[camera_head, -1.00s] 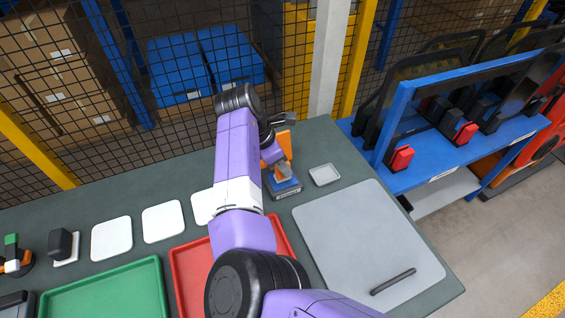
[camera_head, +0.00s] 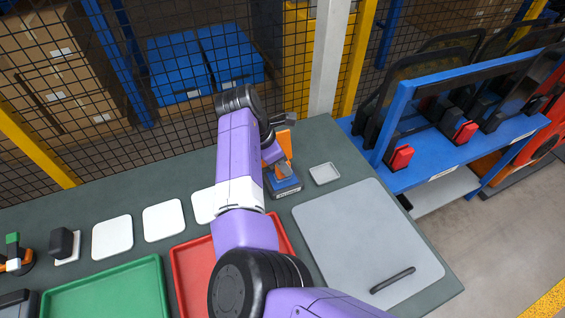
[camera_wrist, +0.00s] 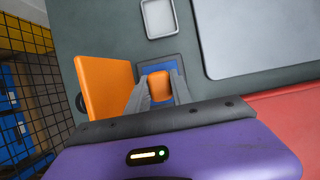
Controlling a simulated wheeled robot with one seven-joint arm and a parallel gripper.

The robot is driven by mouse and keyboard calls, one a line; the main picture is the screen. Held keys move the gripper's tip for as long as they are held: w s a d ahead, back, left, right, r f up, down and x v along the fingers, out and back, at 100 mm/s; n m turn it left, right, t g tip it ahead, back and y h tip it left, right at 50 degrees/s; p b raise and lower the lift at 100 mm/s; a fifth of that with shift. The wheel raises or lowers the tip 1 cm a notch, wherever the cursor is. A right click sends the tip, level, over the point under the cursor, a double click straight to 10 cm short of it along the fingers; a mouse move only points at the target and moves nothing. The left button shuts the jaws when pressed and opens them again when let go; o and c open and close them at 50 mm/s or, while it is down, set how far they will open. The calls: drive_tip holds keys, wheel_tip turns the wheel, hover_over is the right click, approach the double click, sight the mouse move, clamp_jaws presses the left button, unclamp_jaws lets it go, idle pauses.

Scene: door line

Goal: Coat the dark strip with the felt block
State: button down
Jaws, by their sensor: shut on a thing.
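The dark strip (camera_head: 393,280) lies on the grey panel (camera_head: 350,220) at the right of the bench, near the panel's front edge. My gripper (camera_wrist: 160,90) is shut on a small block with an orange top (camera_wrist: 159,84), which I take to be the felt block. It is over a blue box (camera_head: 284,187) with an upright orange flap (camera_head: 285,142); the wrist view shows the flap (camera_wrist: 104,86) at the left of my fingers. The block's underside is hidden, so I cannot tell whether it touches the inside of the box.
A small pale dish (camera_head: 325,174) stands right of the blue box. A red tray (camera_head: 193,274), a green tray (camera_head: 105,290) and white pads (camera_head: 112,237) lie to the left. A mesh fence (camera_head: 120,95) stands behind the bench; a blue rack (camera_head: 450,140) is at the right.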

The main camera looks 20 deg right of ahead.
drive_tip(key=shift+r+p, duration=2.5)
drive_tip(key=shift+p, duration=0.25)
drive_tip(key=shift+r+p, duration=0.45)
drive_tip(key=shift+r, duration=0.5)
